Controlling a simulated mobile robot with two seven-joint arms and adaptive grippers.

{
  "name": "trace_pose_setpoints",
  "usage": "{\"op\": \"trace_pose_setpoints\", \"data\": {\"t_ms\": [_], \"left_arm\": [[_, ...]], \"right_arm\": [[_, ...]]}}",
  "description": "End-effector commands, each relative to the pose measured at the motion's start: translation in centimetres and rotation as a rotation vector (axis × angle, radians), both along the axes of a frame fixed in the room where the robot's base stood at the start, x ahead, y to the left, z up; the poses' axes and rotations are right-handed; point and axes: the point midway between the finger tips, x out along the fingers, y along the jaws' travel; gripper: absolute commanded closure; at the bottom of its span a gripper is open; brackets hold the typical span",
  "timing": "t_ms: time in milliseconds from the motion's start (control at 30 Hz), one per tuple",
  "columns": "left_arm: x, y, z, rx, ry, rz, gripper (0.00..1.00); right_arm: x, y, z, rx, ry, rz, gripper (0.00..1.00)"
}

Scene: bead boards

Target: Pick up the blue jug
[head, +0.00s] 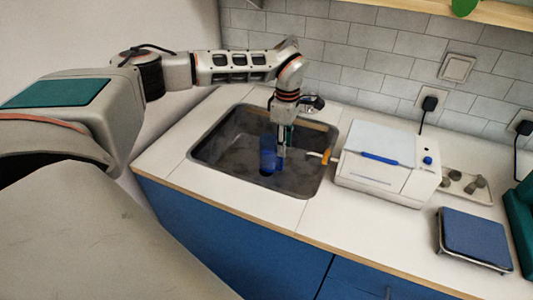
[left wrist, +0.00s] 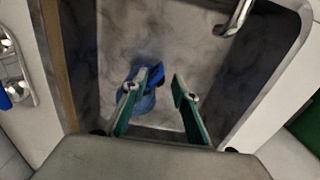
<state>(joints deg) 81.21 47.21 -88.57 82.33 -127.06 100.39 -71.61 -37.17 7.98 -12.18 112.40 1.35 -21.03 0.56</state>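The blue jug (head: 267,155) stands inside the dark sink (head: 215,150) in the head view. It also shows in the left wrist view (left wrist: 146,101), partly hidden behind a finger. My left gripper (head: 283,150) points down into the sink, just right of the jug in the head view. In the left wrist view its two green fingers (left wrist: 156,92) are apart, so it is open. The jug's blue upper part shows beside and behind the left finger and reaches a little into the gap. I cannot tell whether they touch. My right gripper is not in view.
A tap (head: 313,102) stands at the back of the sink. A white machine (head: 385,160) with an orange part (head: 325,156) is close on the sink's right. A blue-topped scale (head: 474,238) and a small tray (head: 457,187) are farther right. The front counter is clear.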

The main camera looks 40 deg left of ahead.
Motion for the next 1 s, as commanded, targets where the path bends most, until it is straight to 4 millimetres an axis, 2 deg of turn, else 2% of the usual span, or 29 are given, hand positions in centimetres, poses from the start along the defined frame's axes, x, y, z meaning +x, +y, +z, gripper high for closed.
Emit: {"op": "trace_pose_setpoints", "data": {"t_ms": [333,600,933,1000], "left_arm": [[-0.2,0.2,-3.5,0.000,0.003,0.000,0.72],[-0.4,0.5,-7.1,-0.001,0.003,-0.001,0.72],[-0.3,0.6,-7.7,-0.001,0.000,0.000,0.72],[-0.3,0.6,-7.7,-0.001,0.000,0.000,0.90]], "right_arm": [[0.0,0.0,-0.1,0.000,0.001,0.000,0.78],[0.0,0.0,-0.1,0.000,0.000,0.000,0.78],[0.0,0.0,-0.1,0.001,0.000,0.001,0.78],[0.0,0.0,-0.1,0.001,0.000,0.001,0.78]]}}
